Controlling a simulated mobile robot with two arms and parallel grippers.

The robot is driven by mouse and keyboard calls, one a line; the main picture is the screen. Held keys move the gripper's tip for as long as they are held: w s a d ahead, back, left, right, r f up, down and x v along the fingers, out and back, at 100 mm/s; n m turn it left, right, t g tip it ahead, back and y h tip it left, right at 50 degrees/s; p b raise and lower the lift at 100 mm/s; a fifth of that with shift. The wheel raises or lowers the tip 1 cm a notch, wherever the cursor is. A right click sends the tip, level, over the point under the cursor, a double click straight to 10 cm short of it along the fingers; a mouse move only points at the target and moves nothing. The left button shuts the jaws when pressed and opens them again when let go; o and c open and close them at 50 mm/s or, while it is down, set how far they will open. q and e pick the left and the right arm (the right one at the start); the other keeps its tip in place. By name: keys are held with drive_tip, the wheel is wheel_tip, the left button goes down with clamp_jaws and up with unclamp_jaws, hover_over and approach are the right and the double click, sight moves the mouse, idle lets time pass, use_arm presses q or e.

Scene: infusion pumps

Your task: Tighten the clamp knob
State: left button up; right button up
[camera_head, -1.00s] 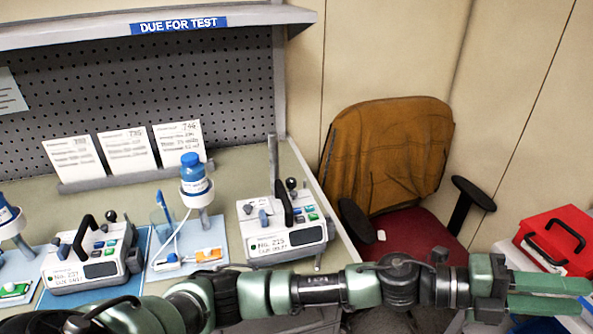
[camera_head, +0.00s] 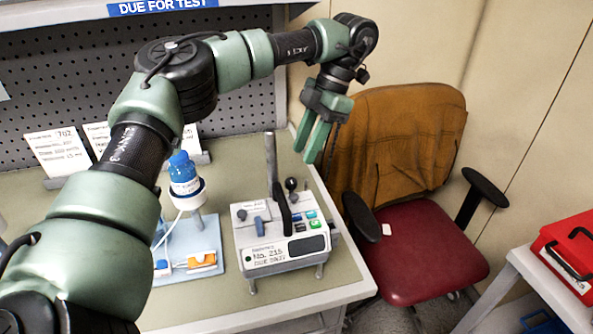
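The infusion pump No. 215 (camera_head: 285,245) stands on the bench, a pale box with a black carry handle and coloured buttons. A grey upright post (camera_head: 271,160) rises at its back. A black ball-shaped knob (camera_head: 291,184) stands up at the pump's back right. I cannot tell for certain whether this is the clamp knob. My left gripper (camera_head: 304,156) hangs above and behind the pump's right side, its green fingers pointing down. A narrow gap shows between the fingers, and they are empty and apart from the pump. My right gripper is not in view.
A blue-capped bottle (camera_head: 184,175) in a holder stands on a blue mat left of the pump. Cards (camera_head: 58,152) lean at the pegboard. An orange-backed chair (camera_head: 400,140) is right of the bench. A red case (camera_head: 572,250) sits on a white cart.

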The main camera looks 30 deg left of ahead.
sight(294, 179)
use_arm(q)
drive_tip(key=p+x, duration=0.1)
drive_tip(key=x, duration=0.6)
drive_tip(key=shift+w, duration=0.1)
clamp_jaws()
